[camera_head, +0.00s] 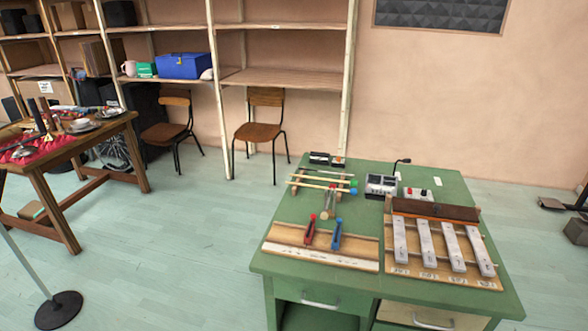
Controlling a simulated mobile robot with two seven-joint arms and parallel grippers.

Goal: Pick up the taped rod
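Several thin rods (322,184) lie across a small wooden rack on the green table (268,252). Some have coloured ends, green and blue. At this size I cannot tell which one is taped. A short wooden stand with a red top (328,207) is just in front of the rack. A red-handled item (310,231) and a blue-handled item (337,236) stand on a wooden board (285,245) nearer the front edge. Neither of my grippers is in view.
Metal bars on a wooden frame (427,245) fill the table's right front. A grey device (381,186) and a thin black microphone (398,165) are behind. A cluttered wooden table (110,126) and a stand base (58,310) are at left. Floor between the tables is clear.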

